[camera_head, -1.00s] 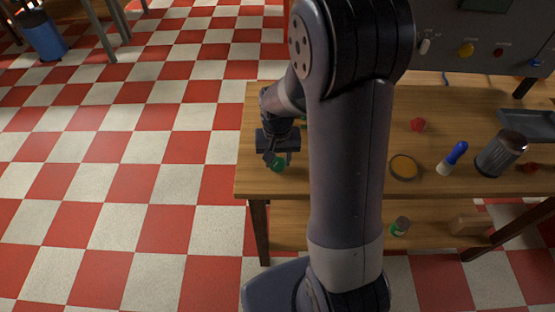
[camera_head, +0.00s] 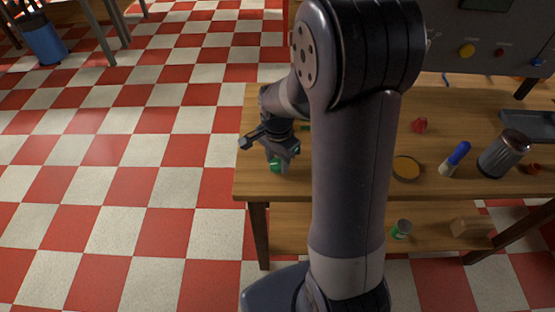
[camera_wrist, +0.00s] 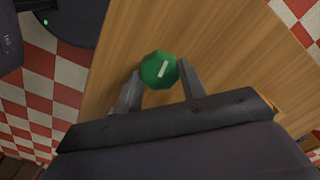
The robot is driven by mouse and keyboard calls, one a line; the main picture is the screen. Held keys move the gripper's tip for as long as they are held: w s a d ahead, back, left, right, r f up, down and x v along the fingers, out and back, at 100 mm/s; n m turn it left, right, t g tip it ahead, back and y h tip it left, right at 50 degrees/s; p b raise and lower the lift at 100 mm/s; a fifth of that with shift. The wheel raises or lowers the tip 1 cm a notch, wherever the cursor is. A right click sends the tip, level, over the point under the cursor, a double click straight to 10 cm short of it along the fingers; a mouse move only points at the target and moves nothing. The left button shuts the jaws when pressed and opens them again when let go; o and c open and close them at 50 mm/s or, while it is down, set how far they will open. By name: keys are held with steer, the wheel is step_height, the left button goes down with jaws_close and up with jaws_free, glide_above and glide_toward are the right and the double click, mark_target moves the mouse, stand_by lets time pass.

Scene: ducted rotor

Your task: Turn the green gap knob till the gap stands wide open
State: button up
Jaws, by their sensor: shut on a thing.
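The green gap knob (camera_wrist: 157,70) sits between the two fingertips of my gripper (camera_wrist: 160,82) in the wrist view, with a pale mark on its top pointing to the upper right. My gripper is shut on the knob. In the head view the knob (camera_head: 275,165) shows just below my gripper (camera_head: 277,155), near the table's left front edge. My arm hides what lies behind the knob to the right, and the gap itself cannot be made out.
The wooden table (camera_head: 450,110) also holds a red piece (camera_head: 419,125), an amber dish (camera_head: 406,168), a blue-handled brush (camera_head: 455,158) and a dark metal canister (camera_head: 503,154). A grey panel with knobs (camera_head: 490,45) stands at the back.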

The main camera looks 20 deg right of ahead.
mark_target(278, 163)
steer(key=shift+m, duration=0.5)
steer(key=o, duration=1)
step_height(278, 163, up, 11)
steer(key=shift+f, duration=0.1)
step_height(278, 163, down, 11)
steer(key=shift+r, duration=0.1)
steer(key=shift+n, duration=0.3)
